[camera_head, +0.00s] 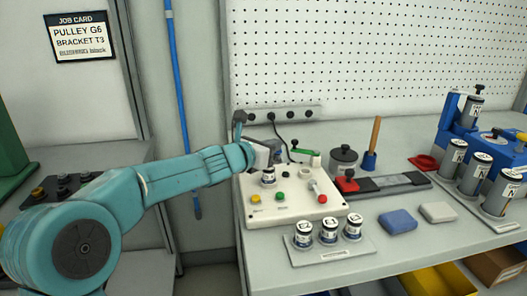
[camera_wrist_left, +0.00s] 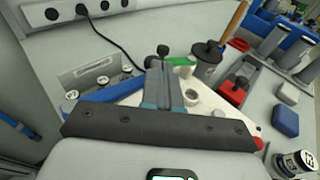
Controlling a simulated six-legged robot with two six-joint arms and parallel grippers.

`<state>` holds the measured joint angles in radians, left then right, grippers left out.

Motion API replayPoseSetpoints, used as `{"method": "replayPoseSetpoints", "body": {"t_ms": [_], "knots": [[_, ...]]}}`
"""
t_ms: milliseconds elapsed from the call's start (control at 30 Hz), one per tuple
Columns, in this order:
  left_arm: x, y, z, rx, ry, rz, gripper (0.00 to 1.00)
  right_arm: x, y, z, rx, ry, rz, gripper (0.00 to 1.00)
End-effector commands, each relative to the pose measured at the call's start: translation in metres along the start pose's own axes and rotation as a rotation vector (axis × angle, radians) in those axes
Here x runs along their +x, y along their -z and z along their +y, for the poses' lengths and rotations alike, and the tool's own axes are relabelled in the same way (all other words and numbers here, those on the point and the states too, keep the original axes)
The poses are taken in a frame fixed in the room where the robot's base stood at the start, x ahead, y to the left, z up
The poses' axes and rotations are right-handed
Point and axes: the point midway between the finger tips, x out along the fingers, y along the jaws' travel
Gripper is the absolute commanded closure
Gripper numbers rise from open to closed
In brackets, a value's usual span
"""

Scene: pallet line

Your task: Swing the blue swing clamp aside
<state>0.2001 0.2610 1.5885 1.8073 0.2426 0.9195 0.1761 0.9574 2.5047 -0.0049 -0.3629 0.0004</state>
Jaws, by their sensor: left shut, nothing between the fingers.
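My left gripper (camera_head: 276,153) reaches in from the left over the cream control box (camera_head: 290,207) on the bench. Its grey fingers are shut with nothing between them; they also show in the left wrist view (camera_wrist_left: 165,80). A blue bar (camera_wrist_left: 117,87), which looks like the swing clamp, lies just left of the fingers in the left wrist view, partly hidden by my gripper body. I cannot tell whether the fingers touch it. In the head view my gripper hides that spot. My right gripper is not in view.
A green-handled piece (camera_head: 305,152) and a dark knob stand behind the box. A rack of labelled cans (camera_head: 330,255) stands in front. Blue (camera_head: 398,221) and pale blocks lie farther right.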

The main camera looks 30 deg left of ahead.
Motion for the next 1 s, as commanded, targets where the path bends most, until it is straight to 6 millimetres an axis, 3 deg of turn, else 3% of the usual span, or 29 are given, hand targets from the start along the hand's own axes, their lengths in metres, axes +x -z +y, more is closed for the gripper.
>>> {"method": "replayPoseSetpoints", "body": {"t_ms": [400, 1000], "knots": [[0.021, -0.005, 0.008, 0.0, -0.001, 0.0, 1.0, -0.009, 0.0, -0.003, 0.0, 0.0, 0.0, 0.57], [0.025, -0.005, 0.011, 0.0, -0.003, -0.001, 1.0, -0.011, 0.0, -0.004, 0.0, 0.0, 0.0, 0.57]]}}
